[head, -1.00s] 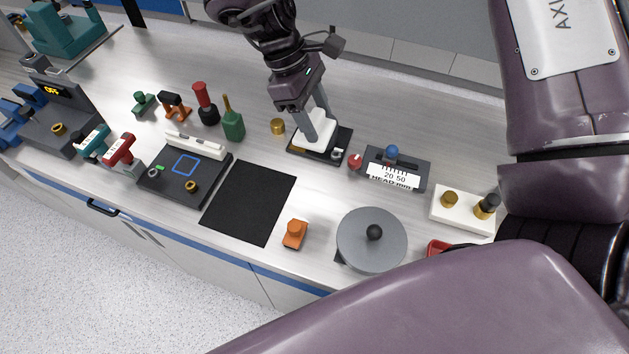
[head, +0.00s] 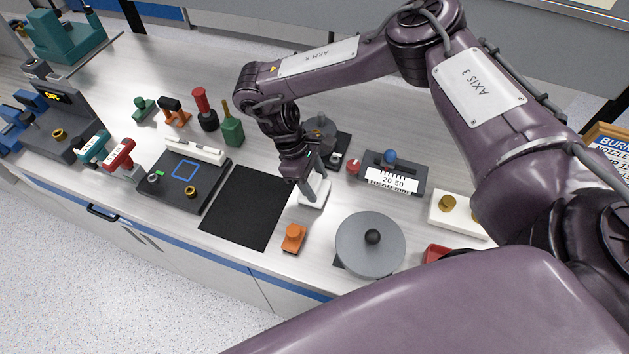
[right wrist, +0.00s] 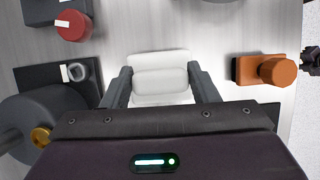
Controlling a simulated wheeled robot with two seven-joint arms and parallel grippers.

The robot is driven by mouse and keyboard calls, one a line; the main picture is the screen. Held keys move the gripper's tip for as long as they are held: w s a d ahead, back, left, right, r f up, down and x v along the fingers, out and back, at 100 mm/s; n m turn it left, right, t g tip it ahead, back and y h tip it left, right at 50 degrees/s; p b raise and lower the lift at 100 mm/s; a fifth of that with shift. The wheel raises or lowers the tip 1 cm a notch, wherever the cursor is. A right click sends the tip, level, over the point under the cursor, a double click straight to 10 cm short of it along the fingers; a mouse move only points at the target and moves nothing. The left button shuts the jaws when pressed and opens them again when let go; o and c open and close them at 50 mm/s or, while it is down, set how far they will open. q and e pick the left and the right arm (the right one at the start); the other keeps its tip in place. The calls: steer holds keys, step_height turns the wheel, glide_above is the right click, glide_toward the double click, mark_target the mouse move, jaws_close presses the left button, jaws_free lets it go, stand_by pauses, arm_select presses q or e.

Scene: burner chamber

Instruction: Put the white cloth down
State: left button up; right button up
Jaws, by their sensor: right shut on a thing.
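The white cloth (head: 318,195), a folded pad with a raised block, is between the fingers of my right gripper (head: 309,188). It is at or just above the bench top, between the black mat (head: 245,207) and the grey round disc (head: 360,250). I cannot tell whether it touches the bench. In the right wrist view the cloth (right wrist: 160,76) sits between both fingers, which are shut on its sides. My left gripper is not in view.
An orange knobbed block (head: 293,238) stands close in front of the cloth. Behind it is a dark tray (head: 343,143) with a grey round part. A scale block with a blue knob (head: 398,172) stands to the right. Bare bench lies around the cloth.

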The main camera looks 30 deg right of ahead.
steer(key=shift+w+f, duration=0.1)
steer(key=shift+f, duration=0.4)
steer(key=o, duration=1.1)
steer(key=shift+f, duration=0.1)
steer(key=b+v, duration=0.1)
steer(key=v, duration=1.1)
